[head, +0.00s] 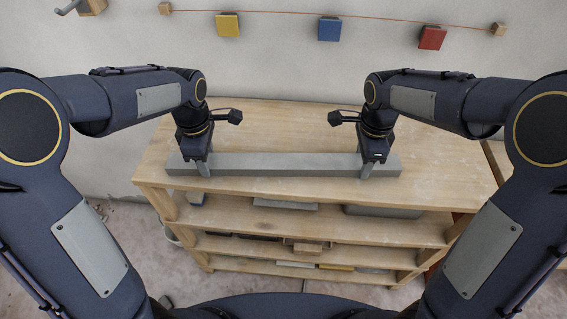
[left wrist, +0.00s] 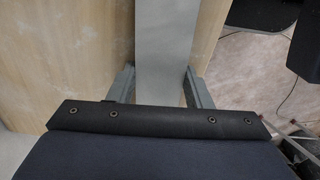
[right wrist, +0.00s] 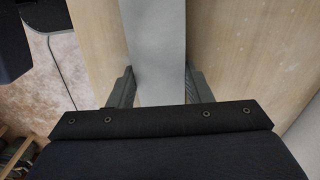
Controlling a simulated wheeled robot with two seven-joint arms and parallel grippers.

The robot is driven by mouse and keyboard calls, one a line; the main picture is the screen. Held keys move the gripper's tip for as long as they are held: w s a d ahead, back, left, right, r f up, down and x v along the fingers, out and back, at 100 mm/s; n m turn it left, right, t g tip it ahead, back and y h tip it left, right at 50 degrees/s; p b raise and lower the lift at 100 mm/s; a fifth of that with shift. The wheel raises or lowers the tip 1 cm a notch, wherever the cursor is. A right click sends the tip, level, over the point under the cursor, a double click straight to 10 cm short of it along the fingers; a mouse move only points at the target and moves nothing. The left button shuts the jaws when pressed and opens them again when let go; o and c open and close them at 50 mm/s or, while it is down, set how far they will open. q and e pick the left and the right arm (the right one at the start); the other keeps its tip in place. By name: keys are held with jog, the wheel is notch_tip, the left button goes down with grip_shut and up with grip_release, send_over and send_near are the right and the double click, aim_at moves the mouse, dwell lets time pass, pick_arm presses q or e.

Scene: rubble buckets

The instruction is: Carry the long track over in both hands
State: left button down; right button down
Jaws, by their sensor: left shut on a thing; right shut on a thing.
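The long track (head: 285,164) is a straight grey bar lying left to right along the front of the wooden shelf unit's top. My left gripper (head: 203,166) is shut on it near its left end, and my right gripper (head: 367,167) is shut on it near its right end. In the left wrist view the track (left wrist: 163,45) passes between the fingers (left wrist: 159,85). In the right wrist view the track (right wrist: 155,50) also runs between the fingers (right wrist: 158,90). I cannot tell whether the track touches the top or is just above it.
The wooden shelf unit (head: 300,120) has clear room on its top behind the track. Its lower shelves hold grey pieces and wooden blocks (head: 308,247). On the wall behind, yellow (head: 228,25), blue (head: 329,29) and red (head: 432,38) squares hang below an orange string.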

pick_arm(q)
jog(key=shift+r, duration=0.15)
pick_arm(e)
jog(key=shift+r, duration=0.15)
